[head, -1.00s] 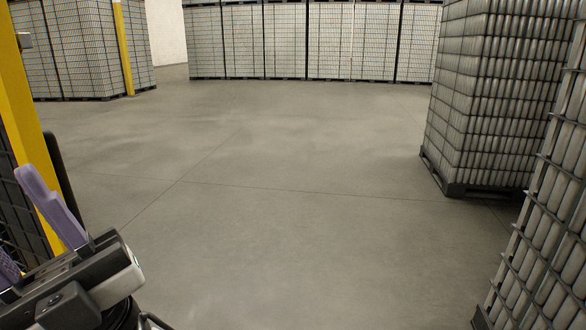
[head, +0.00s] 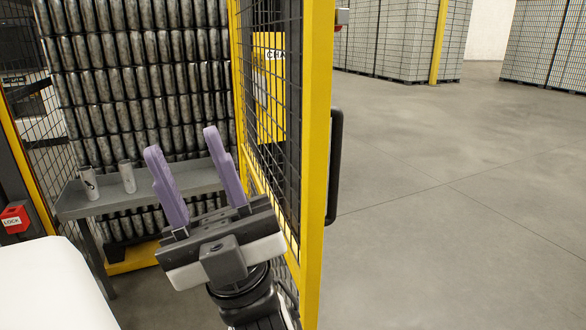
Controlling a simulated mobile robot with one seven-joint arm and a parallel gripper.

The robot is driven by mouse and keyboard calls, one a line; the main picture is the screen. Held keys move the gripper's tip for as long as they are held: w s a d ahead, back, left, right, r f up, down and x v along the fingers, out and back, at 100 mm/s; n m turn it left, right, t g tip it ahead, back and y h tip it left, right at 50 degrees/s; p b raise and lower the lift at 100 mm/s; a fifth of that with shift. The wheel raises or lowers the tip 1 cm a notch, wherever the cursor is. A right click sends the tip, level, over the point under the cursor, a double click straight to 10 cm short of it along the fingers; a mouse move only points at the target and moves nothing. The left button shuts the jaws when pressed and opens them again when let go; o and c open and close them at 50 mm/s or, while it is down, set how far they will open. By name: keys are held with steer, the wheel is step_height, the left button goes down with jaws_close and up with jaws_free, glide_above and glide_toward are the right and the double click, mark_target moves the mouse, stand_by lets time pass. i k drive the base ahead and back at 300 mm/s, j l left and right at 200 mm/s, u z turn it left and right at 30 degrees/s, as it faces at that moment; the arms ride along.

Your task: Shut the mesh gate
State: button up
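The mesh gate (head: 318,165) has a yellow frame with black wire mesh and a yellow sign on it. It stands swung open, seen at a steep angle in the middle of the head view. A black handle (head: 335,165) is on its right edge. My gripper (head: 185,150) is to the left of the gate, in front of the mesh side, with its two purple fingers apart and nothing between them. I cannot tell whether my gripper or wrist touches the gate.
A grey shelf (head: 145,190) with two cans (head: 127,176) stands behind my gripper, before stacked cans. A red lock box (head: 14,218) is at the far left. A white surface (head: 50,285) fills the lower left. Open floor (head: 440,230) lies right of the gate; wrapped pallets stand beyond.

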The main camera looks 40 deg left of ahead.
mark_target(309, 24)
steer(key=i+l+u, duration=0.2)
steer(key=u, duration=0.25)
steer(key=i+l+u, duration=0.15)
steer(key=l+u, duration=0.2)
steer(key=u, duration=0.15)
steer(key=l+u, duration=0.45)
steer(key=i+l+u, duration=0.1)
steer(key=l+u, duration=0.2)
steer(key=u, duration=0.15)
steer(key=i+l+u, duration=0.4)
steer(key=l, duration=0.3)
steer(key=i, duration=0.1)
